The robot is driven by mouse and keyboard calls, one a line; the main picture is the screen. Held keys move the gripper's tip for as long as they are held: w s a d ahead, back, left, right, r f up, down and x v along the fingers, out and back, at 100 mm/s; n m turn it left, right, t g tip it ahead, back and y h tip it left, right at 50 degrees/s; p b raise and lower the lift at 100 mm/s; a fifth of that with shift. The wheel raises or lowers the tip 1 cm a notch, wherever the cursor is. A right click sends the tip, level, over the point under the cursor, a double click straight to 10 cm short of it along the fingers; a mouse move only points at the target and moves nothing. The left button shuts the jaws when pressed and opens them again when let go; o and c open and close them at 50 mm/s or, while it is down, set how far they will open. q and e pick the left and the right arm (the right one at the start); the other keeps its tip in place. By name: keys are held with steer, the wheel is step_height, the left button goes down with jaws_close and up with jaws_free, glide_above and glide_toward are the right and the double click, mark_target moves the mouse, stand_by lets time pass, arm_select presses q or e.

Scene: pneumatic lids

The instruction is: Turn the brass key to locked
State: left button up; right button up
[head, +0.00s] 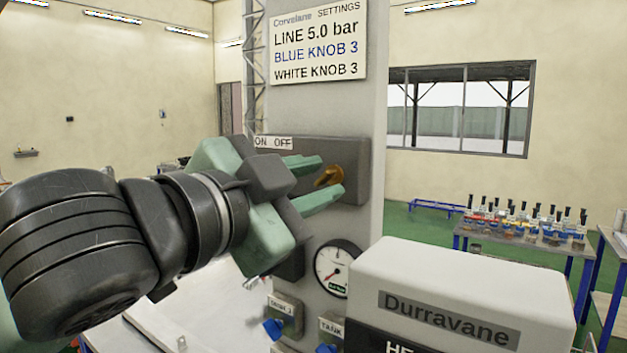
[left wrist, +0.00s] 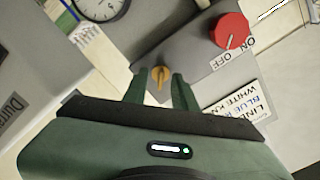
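The brass key (head: 328,177) sits in a grey switch box (head: 372,170) on the light grey column. It also shows in the left wrist view (left wrist: 160,76), between the fingers. My left gripper (head: 326,180) is open, with one green finger above the key and one below it. In the left wrist view its fingertips (left wrist: 161,76) stand on either side of the key, with small gaps visible. Any lock marking at the key is not readable. My right gripper does not show in either view.
A red knob (left wrist: 230,31) marked ON OFF is on the same box. A pressure gauge (head: 338,267) and blue valve handles (head: 273,328) are below. A white Durravane machine (head: 460,290) stands at the front right. A settings sign (head: 319,42) hangs above.

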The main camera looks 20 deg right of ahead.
arm_select(q)
steer(key=b+v, duration=0.3)
steer(key=v, duration=0.4)
steer(key=shift+s+a+b, duration=0.25)
steer(key=shift+a+b, duration=0.1)
